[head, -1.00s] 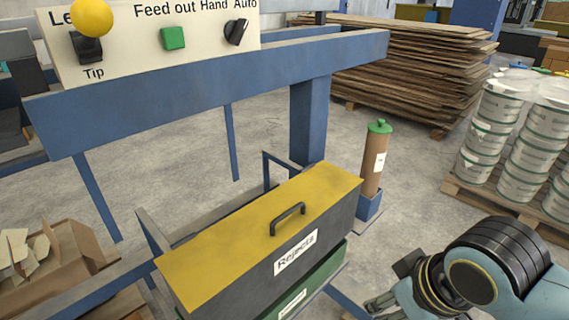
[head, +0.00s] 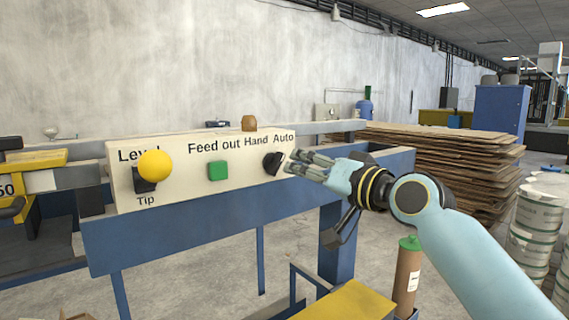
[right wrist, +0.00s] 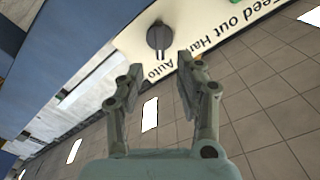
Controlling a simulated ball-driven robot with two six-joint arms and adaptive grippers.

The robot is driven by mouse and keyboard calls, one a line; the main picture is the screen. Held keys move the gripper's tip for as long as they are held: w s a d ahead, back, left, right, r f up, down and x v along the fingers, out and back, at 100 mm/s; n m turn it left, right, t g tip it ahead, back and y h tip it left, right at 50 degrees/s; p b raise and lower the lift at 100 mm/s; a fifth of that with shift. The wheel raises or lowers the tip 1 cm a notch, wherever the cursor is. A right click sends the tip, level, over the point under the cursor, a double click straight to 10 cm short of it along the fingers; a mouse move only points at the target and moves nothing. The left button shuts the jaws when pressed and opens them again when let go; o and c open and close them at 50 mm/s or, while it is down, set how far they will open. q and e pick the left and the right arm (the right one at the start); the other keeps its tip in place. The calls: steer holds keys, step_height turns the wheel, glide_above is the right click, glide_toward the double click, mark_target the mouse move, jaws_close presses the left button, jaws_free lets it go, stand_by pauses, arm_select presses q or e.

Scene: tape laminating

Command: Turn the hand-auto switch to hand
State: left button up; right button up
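The hand-auto switch is a black rotary knob (head: 273,162) at the right end of the cream control panel (head: 190,192), under the words Hand and Auto. In the right wrist view the knob (right wrist: 159,38) lies just beyond my fingertips, with its ridge pointing along the picture's vertical. My right gripper (head: 291,164) is just right of the knob in the head view. Its fingers (right wrist: 163,77) are apart with nothing between them, and they do not appear to touch the knob. My left gripper is in neither view.
A green Feed out button (head: 218,171) and a yellow ball-topped Level/Tip lever (head: 154,165) are left on the panel. A blue beam (head: 240,217) runs below. A yellow-lidded box (head: 345,303) and a brown cylinder (head: 407,280) stand lower. Stacked boards (head: 440,175) are behind.

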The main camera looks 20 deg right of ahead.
mark_target(280, 163)
steer(key=x, duration=0.6)
steer(key=shift+w+a+p, duration=0.1)
steer(key=shift+w+p, duration=0.2)
steer(key=shift+p, duration=0.05)
jaws_close()
